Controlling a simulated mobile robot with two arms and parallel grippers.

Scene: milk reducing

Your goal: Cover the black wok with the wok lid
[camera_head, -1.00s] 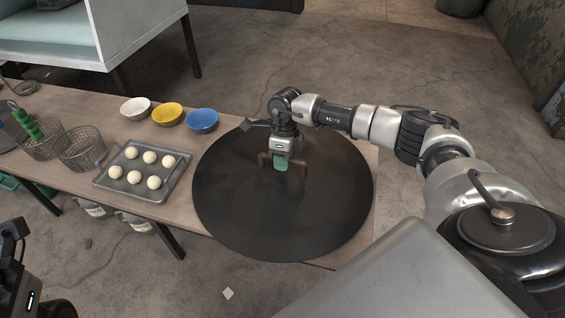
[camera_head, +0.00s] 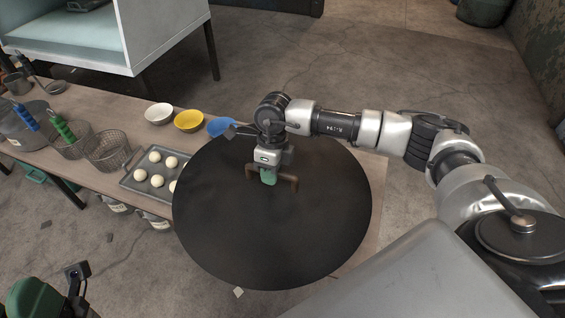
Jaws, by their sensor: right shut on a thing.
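The wok lid (camera_head: 270,230) is a large round black disc with a brown bracket handle (camera_head: 291,184) on top. It fills the middle of the head view, over the right end of the table. My right gripper (camera_head: 268,178) points down and is shut on the handle at the disc's upper middle. I cannot make out the black wok as a separate thing; the disc hides what is under it. Part of my left arm and hand (camera_head: 76,278) shows at the bottom left corner, but its fingers cannot be made out.
On the table (camera_head: 95,180), left of the lid, stand a tray (camera_head: 133,180) of white balls, partly covered by the lid's edge, and wire baskets (camera_head: 108,150). A white bowl (camera_head: 158,113), a yellow bowl (camera_head: 189,121) and a blue bowl (camera_head: 219,126) line the far edge.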

